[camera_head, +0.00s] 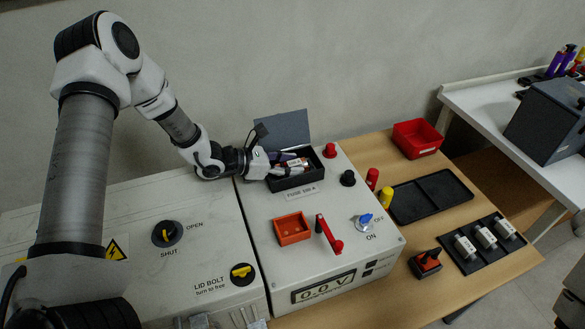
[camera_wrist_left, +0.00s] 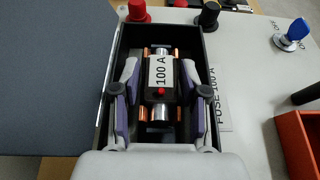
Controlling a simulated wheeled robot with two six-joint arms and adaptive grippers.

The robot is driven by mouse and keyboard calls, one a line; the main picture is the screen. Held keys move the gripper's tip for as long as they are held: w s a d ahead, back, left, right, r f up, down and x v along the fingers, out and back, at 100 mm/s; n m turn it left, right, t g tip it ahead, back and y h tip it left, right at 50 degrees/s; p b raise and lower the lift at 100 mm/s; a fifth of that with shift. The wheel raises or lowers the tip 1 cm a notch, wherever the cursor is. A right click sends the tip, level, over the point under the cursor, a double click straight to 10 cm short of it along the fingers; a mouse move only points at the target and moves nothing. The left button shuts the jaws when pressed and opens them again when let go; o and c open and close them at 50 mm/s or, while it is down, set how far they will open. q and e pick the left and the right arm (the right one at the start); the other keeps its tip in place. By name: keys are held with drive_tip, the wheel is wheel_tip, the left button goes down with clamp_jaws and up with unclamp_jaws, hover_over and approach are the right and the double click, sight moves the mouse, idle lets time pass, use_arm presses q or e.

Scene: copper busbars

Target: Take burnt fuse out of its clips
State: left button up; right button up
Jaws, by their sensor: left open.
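The fuse (camera_wrist_left: 161,72), a white body marked "100 A" with a red dot and metal ends, sits between copper-coloured clips (camera_wrist_left: 143,115) inside the open black fuse box (camera_head: 293,182). It also shows small in the head view (camera_head: 298,163). My left gripper (camera_wrist_left: 160,68) is open, reaching into the box with one purple-padded finger on each side of the fuse. A gap shows between fingers and fuse; I see no clear contact. The gripper's base hides the near end of the box. My right gripper is out of view.
The box's grey lid (camera_head: 284,130) stands open behind. Red (camera_head: 330,150) and black (camera_head: 348,178) terminals, an orange bin (camera_head: 292,229), a red lever (camera_head: 329,236) and a blue switch (camera_head: 366,220) are on the panel. Several white fuses (camera_head: 485,237) lie on a black mat at right.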

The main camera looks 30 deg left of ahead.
use_arm(q)
drive_tip(key=shift+w+d+f, duration=0.1)
drive_tip(key=shift+d, duration=0.05)
drive_tip(key=shift+c, duration=1.3)
clamp_jaws()
